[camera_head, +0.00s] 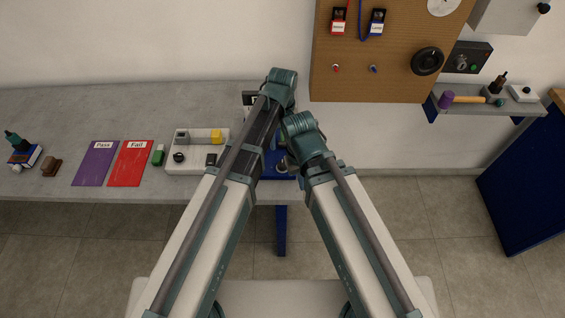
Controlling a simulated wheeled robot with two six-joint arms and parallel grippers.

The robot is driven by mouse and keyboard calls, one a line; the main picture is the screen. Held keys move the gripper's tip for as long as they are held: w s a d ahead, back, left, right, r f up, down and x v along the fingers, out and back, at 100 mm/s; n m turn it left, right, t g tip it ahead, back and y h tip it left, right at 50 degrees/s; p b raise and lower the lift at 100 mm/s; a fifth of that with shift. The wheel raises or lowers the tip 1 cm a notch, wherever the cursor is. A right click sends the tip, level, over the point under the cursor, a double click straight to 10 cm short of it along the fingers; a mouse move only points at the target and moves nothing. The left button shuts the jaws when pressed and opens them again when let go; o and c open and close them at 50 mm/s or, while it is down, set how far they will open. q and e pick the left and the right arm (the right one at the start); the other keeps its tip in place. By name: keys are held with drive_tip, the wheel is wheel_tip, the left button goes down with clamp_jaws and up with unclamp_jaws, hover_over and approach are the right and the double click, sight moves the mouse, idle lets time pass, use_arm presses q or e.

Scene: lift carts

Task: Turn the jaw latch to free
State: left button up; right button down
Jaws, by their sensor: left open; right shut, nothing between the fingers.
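A blue fixture (271,166) lies on the grey table near its front right part, mostly hidden behind my arms. A small round metal part (282,168) shows at its right side. I cannot make out the jaw latch or which way it is turned. My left gripper (251,99) is open at the table's back edge, above and beyond the fixture, largely hidden by its own wrist. My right gripper (287,160) is shut and empty, low over the fixture's right side. Its fingertips are hidden, so I cannot tell whether it touches anything.
On the table (90,105) are a white tray (195,165) with a yellow block, a green item (158,155), a red Fail sheet (131,164) and a purple Pass sheet (96,163). A pegboard (385,75) and a shelf (480,107) are at right. The table's back left is clear.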

sight(282, 163)
use_arm(q)
wheel_tip(282, 163, down, 13)
drive_tip(key=b, duration=1.2)
drive_tip(key=shift+r, duration=0.1)
clamp_jaws()
